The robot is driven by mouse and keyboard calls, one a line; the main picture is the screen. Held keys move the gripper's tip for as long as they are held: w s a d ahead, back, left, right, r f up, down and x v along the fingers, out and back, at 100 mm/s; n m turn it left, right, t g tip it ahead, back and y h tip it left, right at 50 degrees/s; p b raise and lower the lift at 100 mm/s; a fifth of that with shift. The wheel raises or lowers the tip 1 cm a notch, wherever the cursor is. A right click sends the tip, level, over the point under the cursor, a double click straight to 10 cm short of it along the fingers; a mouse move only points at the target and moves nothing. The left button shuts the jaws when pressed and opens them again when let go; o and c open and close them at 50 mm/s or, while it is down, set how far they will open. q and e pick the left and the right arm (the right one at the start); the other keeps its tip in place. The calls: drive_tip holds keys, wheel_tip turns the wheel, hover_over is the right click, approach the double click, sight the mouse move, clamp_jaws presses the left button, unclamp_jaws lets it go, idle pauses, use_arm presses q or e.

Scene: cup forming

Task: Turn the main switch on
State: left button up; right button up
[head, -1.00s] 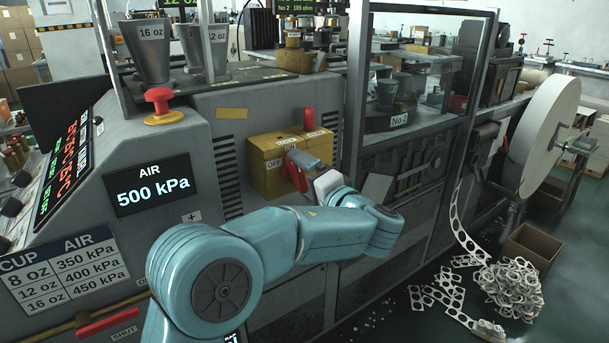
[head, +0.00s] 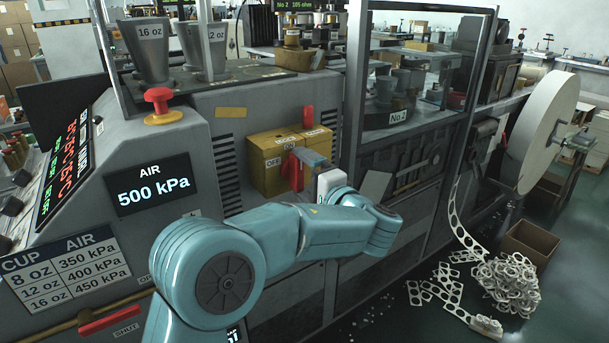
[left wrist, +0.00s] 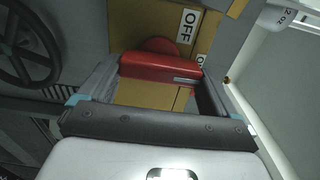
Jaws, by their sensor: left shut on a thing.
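The main switch is a yellow box (head: 262,172) on the machine's side, with OFF and ON labels and a red handle. The red handle (head: 295,172) stands nearly upright on the box front in the head view, its top near the ON label. My left gripper (head: 311,164) reaches the handle from the right, and its hand partly hides the box. In the left wrist view, the red handle (left wrist: 160,68) lies crosswise between the fingers of the left gripper (left wrist: 155,80), which is shut on it. The OFF label (left wrist: 188,26) shows just beyond the handle. My right gripper is not in view.
A red emergency button (head: 159,98) and an air display (head: 151,184) reading 500 kPa are left of the switch. A second red lever (head: 307,119) stands behind the box. A metal frame post (head: 353,90) rises to the right. Scrap (head: 492,283) lies on the floor.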

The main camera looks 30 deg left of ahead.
use_arm(q)
drive_tip(key=shift+a+r, duration=0.1)
drive_tip(key=shift+r, duration=0.1)
drive_tip(key=o, duration=0.7)
drive_tip(key=shift+o, duration=0.2)
drive_tip(key=shift+f, duration=0.2)
drive_tip(key=v, duration=1.6)
drive_tip(key=shift+b, duration=0.4)
